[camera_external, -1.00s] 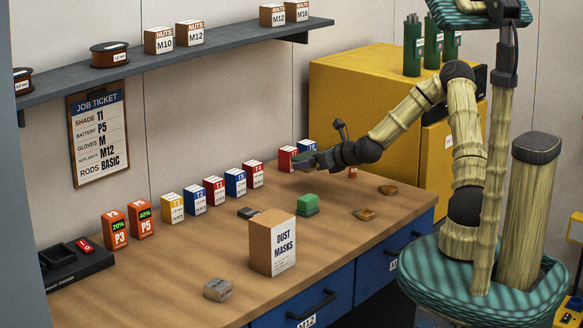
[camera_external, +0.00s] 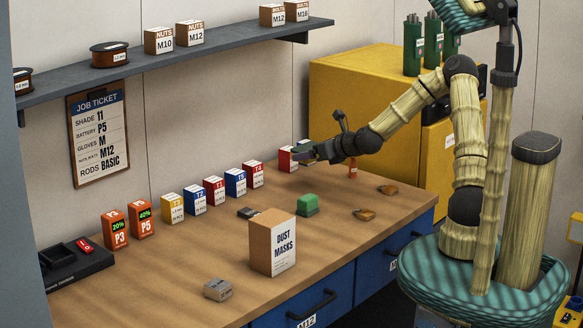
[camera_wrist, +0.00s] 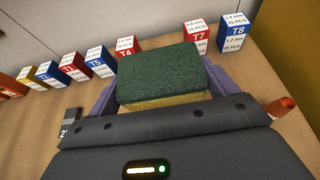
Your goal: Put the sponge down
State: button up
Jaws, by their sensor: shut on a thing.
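The sponge (camera_wrist: 160,75) has a dark green scouring top and a yellow body, and lies flat between the two purple fingers of my gripper (camera_wrist: 161,88). My gripper is shut on it. In the external view my gripper (camera_external: 309,151) is over the far right part of the wooden bench (camera_external: 190,255), in front of the red T7 box (camera_external: 286,160).
A row of labelled tip boxes (camera_external: 214,190) runs along the wall. An orange-red item (camera_wrist: 281,107) is right of my gripper. Bare wood shows between them.

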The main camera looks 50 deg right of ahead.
jog(key=w+a+n+y, duration=0.2)
jog(key=w+a+y, duration=0.15)
jog(key=a, duration=0.85)
jog(key=n+g+y, duration=0.4)
jog(key=n+y, duration=0.2)
jog(key=n, duration=0.1)
send_over(191, 249)
jog(key=shift+d+r, duration=0.1)
jog(key=shift+f+p, duration=0.3)
jog(key=shift+f, duration=2.8)
jog(key=shift+f, duration=0.1)
jog(key=shift+f, duration=1.75)
